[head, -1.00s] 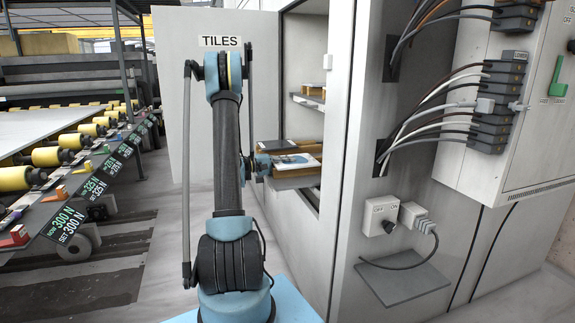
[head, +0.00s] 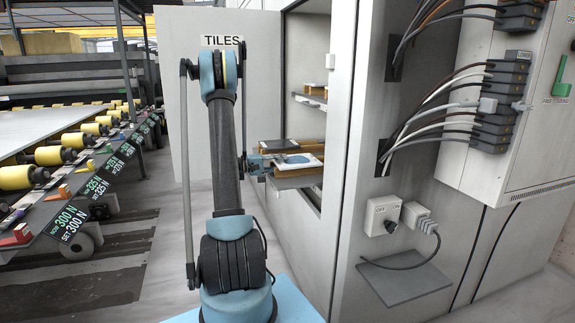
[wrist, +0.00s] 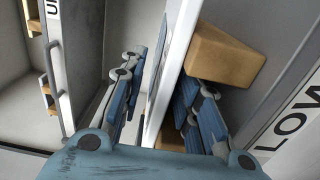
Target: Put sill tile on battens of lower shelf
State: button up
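The sill tile (head: 300,161), white with a blue motif, lies flat across wooden battens (head: 312,171) on the lower shelf in the head view. In the wrist view the tile (wrist: 174,62) shows nearly edge-on, with a batten (wrist: 218,54) under it at the right. My gripper (wrist: 160,75) straddles the tile's near edge, one blue finger above it and one below. A gap shows between the upper finger and the tile, so it looks open. In the head view my gripper (head: 259,165) is small at the tile's left edge.
A dark tile (head: 270,146) lies behind the sill tile on the lower shelf. The upper shelf (head: 307,100) holds a batten and a pale item. The cabinet side wall (head: 335,130) and open TILES door (head: 175,110) flank the opening.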

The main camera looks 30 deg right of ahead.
jog(key=v, duration=0.7)
jog(key=shift+a, duration=0.15)
jog(key=shift+a+r, duration=0.15)
jog(key=shift+a, duration=0.15)
jog(key=s+a+r+n+t+y, duration=0.2)
jog(key=s+a+r+t+y, duration=0.2)
jog(key=s+a+y, duration=0.65)
jog(key=s+a+f+t+y, duration=0.1)
jog(key=s+a+f+y, duration=0.2)
jog(key=s+a, duration=0.8)
jog(key=s+a+f+t+y, duration=0.1)
jog(key=s+a+f+y, duration=0.3)
jog(key=s+a, duration=0.8)
notch_tip(320, 180, down, 3)
jog(key=shift+s+r+n, duration=0.1)
jog(key=shift+s+n, duration=0.1)
jog(key=shift+n, duration=0.2)
